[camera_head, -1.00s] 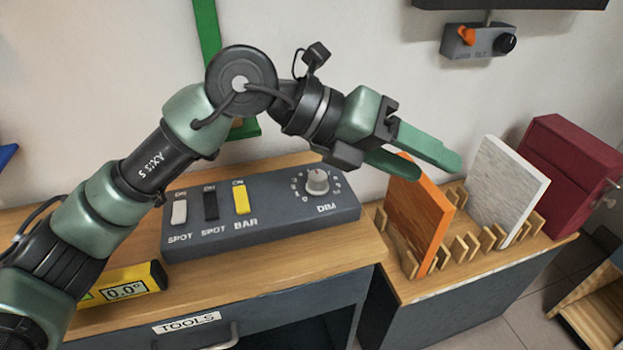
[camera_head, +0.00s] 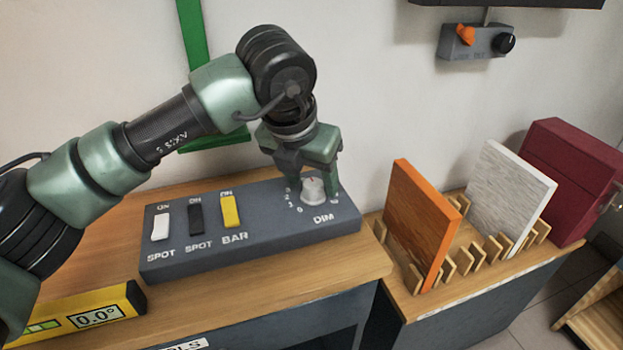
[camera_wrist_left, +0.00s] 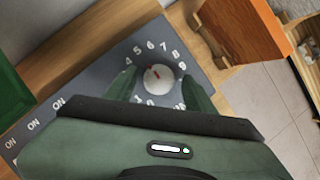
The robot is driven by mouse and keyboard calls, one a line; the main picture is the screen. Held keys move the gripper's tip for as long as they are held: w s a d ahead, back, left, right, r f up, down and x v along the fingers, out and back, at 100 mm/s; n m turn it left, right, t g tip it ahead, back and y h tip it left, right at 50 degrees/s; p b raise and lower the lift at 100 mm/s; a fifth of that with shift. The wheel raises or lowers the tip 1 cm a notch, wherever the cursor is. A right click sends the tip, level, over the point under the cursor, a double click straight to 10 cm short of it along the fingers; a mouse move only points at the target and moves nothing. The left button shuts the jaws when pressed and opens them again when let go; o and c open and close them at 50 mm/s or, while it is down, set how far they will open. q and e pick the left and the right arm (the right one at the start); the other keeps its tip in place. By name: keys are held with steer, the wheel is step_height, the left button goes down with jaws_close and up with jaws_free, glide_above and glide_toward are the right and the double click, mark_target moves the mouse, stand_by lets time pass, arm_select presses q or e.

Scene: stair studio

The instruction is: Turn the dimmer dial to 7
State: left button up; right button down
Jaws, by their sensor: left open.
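The dimmer dial (camera_head: 313,190) is a pale round knob at the right end of the grey switch box (camera_head: 262,232), above the word DIM. In the left wrist view the dial (camera_wrist_left: 158,78) has a red mark that points up and left, close to the 5 on its printed scale; the 7 is up and slightly right. My left gripper (camera_head: 314,177) points down over the dial. Its fingers are open, one on each side of the dial in the wrist view; I cannot tell whether they touch it. My right gripper is not in view.
White, black and yellow switches (camera_head: 231,211) sit left on the box. A yellow level (camera_head: 85,312) lies at the front left. An orange panel (camera_head: 420,225) and a white panel (camera_head: 510,195) stand in a wooden rack to the right, beside a dark red case (camera_head: 565,180).

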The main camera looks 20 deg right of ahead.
arm_select(q)
steer(key=shift+f, duration=0.2)
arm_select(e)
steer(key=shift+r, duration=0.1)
arm_select(q)
jaws_close()
steer(key=shift+w+m, duration=0.1)
steer(key=shift+m, duration=0.3)
steer(key=shift+r+m+g+h, duration=0.1)
steer(key=shift+m+g+h, duration=0.25)
steer(key=shift+m, duration=0.65)
steer(key=m+g+p, duration=0.1)
steer(key=m, duration=0.1)
steer(key=m+g+p, duration=0.1)
steer(key=m, duration=0.2)
steer(key=m+g+h+p, duration=0.1)
steer(key=m, duration=0.1)
steer(key=shift+w, duration=0.25)
steer(key=shift+m+p, duration=0.4)
steer(key=shift+m, duration=0.1)
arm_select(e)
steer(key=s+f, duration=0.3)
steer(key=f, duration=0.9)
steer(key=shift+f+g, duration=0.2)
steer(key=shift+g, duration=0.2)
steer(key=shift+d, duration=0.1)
